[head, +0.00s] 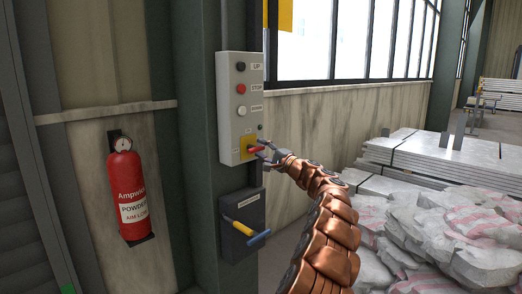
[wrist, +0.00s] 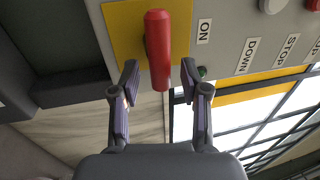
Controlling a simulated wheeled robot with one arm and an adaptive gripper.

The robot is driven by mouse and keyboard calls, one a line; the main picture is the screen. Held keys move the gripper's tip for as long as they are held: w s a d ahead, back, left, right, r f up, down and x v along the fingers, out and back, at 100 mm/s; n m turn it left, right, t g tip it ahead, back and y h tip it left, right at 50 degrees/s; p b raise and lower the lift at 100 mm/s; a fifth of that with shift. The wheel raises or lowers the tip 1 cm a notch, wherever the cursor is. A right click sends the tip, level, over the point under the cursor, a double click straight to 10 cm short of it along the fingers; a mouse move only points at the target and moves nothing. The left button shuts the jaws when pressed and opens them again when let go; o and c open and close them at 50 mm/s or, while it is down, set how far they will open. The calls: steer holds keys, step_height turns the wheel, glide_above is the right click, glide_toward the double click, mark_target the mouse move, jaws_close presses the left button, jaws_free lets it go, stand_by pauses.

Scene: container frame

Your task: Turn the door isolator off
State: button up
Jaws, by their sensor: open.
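The door isolator is a red rotary handle on a yellow plate, low on a grey control box (head: 224,105) fixed to a dark green column. In the head view the red handle (head: 255,150) points toward my gripper (head: 268,153). In the wrist view the red handle (wrist: 158,50) stands between the two fingertips of my gripper (wrist: 160,82), on the yellow plate (wrist: 125,30). The fingers are apart, one on each side of the handle's lower end, with gaps visible. An ON label (wrist: 204,31) sits beside the plate.
UP, STOP and DOWN buttons (head: 241,88) are above the isolator. A dark box with a yellow-and-blue lever (head: 243,230) is below it. A fire extinguisher (head: 127,190) hangs at left. White sacks (head: 430,235) and stacked panels (head: 440,150) lie at right.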

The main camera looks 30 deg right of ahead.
steer(key=v, duration=1.1)
steer(key=shift+s+a+f, duration=0.1)
steer(key=shift+f, duration=0.05)
stand_by(0.4)
